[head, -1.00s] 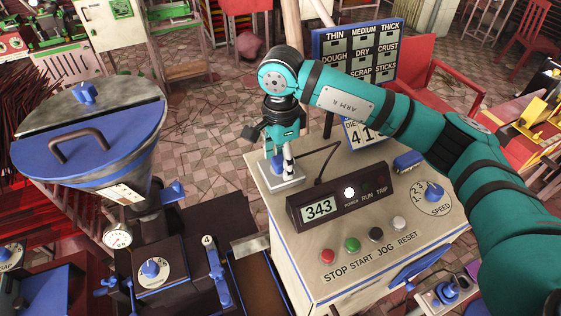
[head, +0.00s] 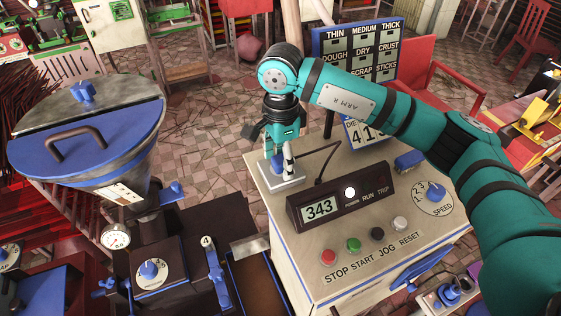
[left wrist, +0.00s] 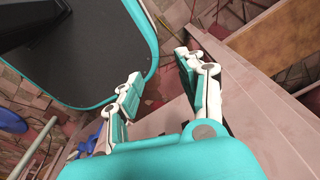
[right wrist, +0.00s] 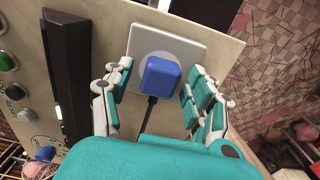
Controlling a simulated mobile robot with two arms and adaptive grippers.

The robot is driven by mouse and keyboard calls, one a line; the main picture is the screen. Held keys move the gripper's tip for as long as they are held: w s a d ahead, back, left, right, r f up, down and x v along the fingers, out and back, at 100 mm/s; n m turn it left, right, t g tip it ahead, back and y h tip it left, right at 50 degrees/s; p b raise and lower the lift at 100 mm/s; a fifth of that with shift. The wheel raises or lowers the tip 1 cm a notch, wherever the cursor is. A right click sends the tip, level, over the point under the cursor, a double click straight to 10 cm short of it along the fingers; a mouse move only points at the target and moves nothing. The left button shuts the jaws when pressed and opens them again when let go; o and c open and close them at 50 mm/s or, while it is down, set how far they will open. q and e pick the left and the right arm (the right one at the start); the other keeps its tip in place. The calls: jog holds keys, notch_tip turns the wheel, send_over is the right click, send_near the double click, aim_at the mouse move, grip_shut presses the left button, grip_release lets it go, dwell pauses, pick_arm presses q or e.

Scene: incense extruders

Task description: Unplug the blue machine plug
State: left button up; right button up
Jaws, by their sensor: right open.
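The blue plug (head: 277,162) sits in the pale square socket plate (head: 284,185) at the far left corner of the control box top. In the right wrist view the blue plug (right wrist: 161,77) stands on the plate (right wrist: 185,46), with a dark cord running from it toward my gripper. My right gripper (head: 275,150) points down over the plug. In the right wrist view my right gripper (right wrist: 158,88) is open, one finger on each side of the plug, with gaps between. My left gripper (left wrist: 158,80) is open and empty in the left wrist view.
The control box has a display (head: 319,208), several coloured buttons, a speed dial (head: 434,195) and a blue block (head: 408,161). A blue-lidded hopper (head: 88,140) stands at left. A sign board (head: 320,45) and red chair (head: 440,75) are behind. Tiled floor lies beyond the plug.

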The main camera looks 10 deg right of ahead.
aim_at(281, 158)
dwell(0.4)
grip_shut()
jog(key=shift+r, duration=0.15)
jog(key=shift+r+p, duration=0.75)
jog(key=shift+r, duration=2.15)
